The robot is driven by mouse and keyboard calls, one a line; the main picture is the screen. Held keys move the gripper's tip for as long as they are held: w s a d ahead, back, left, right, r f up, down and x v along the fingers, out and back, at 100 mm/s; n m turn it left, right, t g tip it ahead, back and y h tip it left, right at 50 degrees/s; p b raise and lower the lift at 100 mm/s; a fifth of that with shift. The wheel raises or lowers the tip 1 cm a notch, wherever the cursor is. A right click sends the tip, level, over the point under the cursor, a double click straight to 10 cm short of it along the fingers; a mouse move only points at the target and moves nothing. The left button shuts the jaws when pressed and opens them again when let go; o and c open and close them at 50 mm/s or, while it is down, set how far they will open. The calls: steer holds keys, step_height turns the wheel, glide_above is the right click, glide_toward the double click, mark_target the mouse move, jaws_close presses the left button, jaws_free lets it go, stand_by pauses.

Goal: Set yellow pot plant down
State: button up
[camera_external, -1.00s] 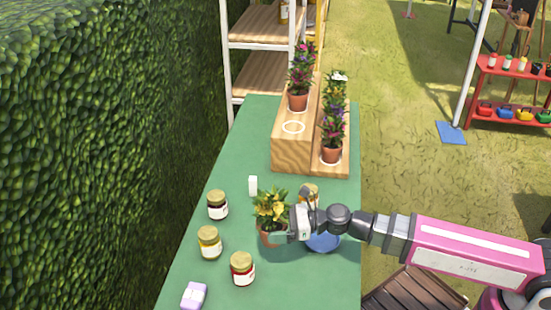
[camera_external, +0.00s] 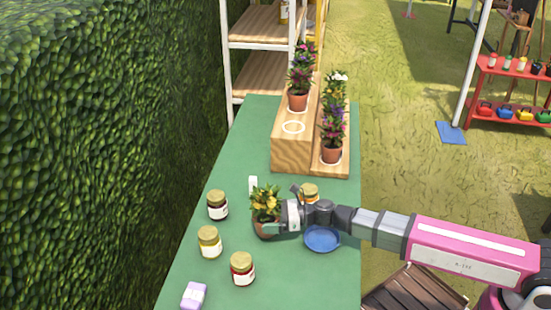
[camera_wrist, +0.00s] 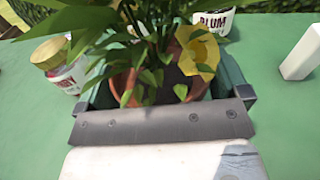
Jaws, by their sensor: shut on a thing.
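The yellow pot plant (camera_external: 265,203) has yellow flowers and green leaves in a terracotta pot. My gripper (camera_external: 270,229) is shut around its pot, coming from the right, over the green table. In the wrist view the pot (camera_wrist: 160,88) sits between the fingers, with leaves hanging over it. The plant looks upright. I cannot tell whether the pot touches the table. A two-step wooden stand (camera_external: 293,152) is farther back, with an empty white ring (camera_external: 293,127) on its upper step.
Jars (camera_external: 217,205) stand left and front of the plant, and one (camera_external: 309,193) stands behind my wrist. A blue plate (camera_external: 321,239) lies below my arm. A white block (camera_external: 253,185) is just behind the plant. Other potted plants (camera_external: 332,148) occupy the stand. The table's back left is clear.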

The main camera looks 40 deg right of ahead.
steer(key=shift+f, duration=0.8)
steer(key=shift+f, duration=0.15)
steer(key=o, duration=0.8)
steer(key=shift+s+d, duration=0.25)
steer(key=v, duration=1.1)
steer(key=shift+d, duration=0.2)
